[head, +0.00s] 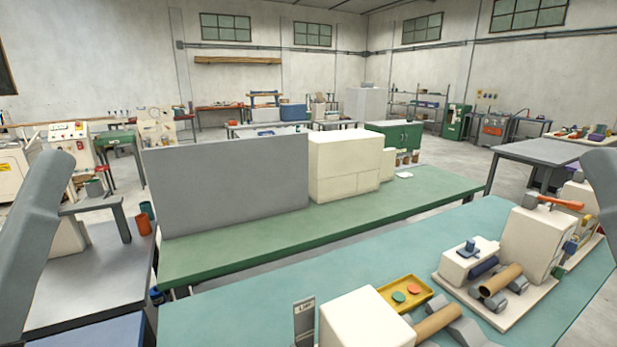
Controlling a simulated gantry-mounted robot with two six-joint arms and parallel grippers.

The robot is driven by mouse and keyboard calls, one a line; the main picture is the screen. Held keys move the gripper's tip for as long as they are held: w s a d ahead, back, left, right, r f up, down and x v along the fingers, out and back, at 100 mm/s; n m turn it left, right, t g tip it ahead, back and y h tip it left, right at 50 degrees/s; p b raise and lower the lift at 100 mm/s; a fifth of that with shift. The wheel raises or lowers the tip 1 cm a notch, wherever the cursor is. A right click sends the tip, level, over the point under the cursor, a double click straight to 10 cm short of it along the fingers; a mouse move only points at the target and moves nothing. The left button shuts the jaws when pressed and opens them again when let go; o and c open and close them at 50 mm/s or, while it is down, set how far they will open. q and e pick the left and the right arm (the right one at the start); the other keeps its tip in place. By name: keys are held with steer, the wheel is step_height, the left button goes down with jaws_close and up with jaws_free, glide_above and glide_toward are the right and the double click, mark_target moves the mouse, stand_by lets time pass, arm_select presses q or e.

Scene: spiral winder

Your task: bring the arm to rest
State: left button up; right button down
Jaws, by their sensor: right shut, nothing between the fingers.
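My right arm (604,187) shows as a grey link at the right edge, above the end of the teal bench. My right gripper is shut with nothing in it; its fingertips cannot be made out clearly. My left arm (38,230) is a grey link slanting down along the left edge. Its gripper is out of the picture.
The teal bench (240,305) holds a cream winder (527,245), a yellow tray (405,293) with green and orange discs, a cream block (365,320) and a cardboard tube (438,321). A green bench (330,228) with a grey panel (230,183) stands behind. The teal bench's left part is clear.

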step_height(320, 180, up, 37)
steer(key=p, duration=3.4)
steer(key=shift+r+y, duration=0.2)
steer(key=shift+y, duration=0.1)
